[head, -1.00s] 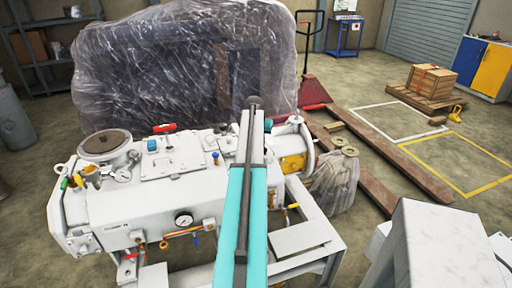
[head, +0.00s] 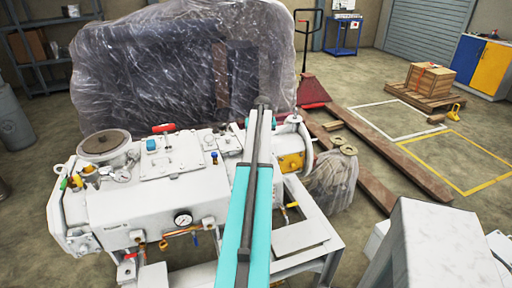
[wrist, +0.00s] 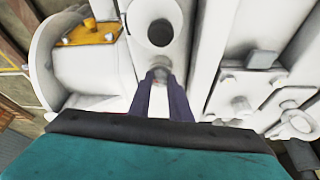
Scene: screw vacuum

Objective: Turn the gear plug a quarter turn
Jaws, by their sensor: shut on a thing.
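In the wrist view, my gripper (wrist: 160,82) reaches down to the white machine, and its two dark fingers close on a small grey round plug (wrist: 159,71). This looks like the gear plug; most of it is hidden between the fingertips, so I cannot tell its angle. A round dark opening (wrist: 160,32) lies just beyond it on the same white housing. In the head view, my teal arm covers the gripper and the plug. The white vacuum machine (head: 130,205) stands on its frame below the arm.
An orange-yellow cover (wrist: 92,33) is at the left of the wrist view, and raised white fittings (wrist: 262,88) stand close on the right. A plastic-wrapped load (head: 180,60) stands behind.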

